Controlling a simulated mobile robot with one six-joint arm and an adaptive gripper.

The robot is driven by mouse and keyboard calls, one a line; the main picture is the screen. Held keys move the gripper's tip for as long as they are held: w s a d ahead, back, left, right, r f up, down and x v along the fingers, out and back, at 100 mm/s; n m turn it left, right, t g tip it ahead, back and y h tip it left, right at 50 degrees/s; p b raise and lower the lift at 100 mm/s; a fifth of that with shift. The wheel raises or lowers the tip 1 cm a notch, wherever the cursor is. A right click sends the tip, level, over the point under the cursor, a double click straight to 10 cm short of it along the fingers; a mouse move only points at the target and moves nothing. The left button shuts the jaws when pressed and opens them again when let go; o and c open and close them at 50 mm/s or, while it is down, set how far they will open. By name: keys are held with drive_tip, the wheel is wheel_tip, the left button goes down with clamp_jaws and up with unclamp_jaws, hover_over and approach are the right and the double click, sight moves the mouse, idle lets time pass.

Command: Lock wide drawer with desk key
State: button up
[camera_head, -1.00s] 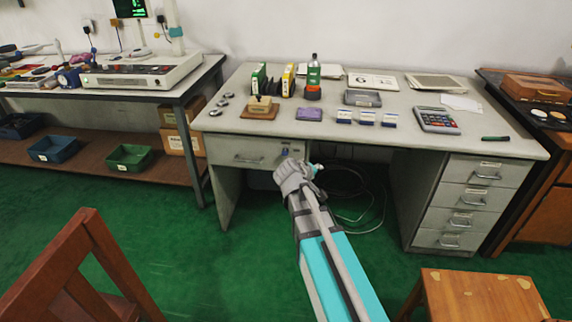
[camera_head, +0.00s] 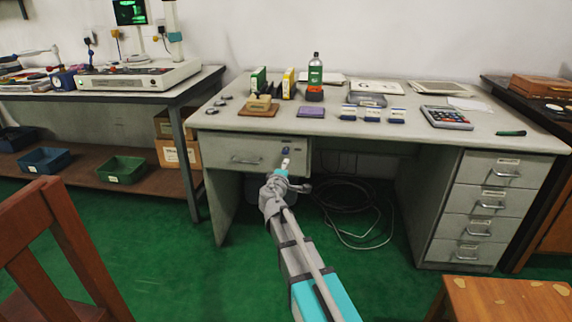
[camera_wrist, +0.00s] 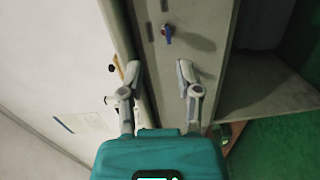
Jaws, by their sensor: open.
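The wide drawer (camera_head: 222,150) is under the left part of the desk top. Its front looks flush with the desk frame, and it has a metal handle (camera_head: 246,161). The desk key, with a blue head (camera_head: 286,150), sits in the lock at the right part of that front. The key also shows in the wrist view (camera_wrist: 167,32), ahead of the fingers. My gripper (camera_head: 284,168) is just in front of and below the key. In the wrist view my gripper (camera_wrist: 158,70) is open and empty, its fingers apart and short of the key.
The desk top (camera_head: 220,121) holds boxes, a bottle (camera_head: 315,76) and a calculator (camera_head: 446,117). A drawer stack (camera_head: 487,205) stands at the right, with cables (camera_head: 350,200) in the knee space. A wooden chair (camera_head: 60,240) and a stool (camera_head: 505,300) are near the front. Green floor lies between them.

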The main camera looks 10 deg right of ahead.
sight(285, 151)
drive_tip(key=shift+w+a+f+n+t+y+b, duration=0.25)
drive_tip(key=shift+w+a+f+n+b, duration=0.15)
drive_tip(key=shift+a+f, duration=0.1)
drive_tip(key=shift+w+a+f+n+t+y+b, duration=0.25)
drive_tip(key=shift+a+f+n+b, duration=0.15)
drive_tip(key=shift+a, duration=0.1)
drive_tip(key=shift+r, duration=0.1)
drive_tip(key=x, duration=1.4)
drive_tip(key=shift+s, duration=0.1)
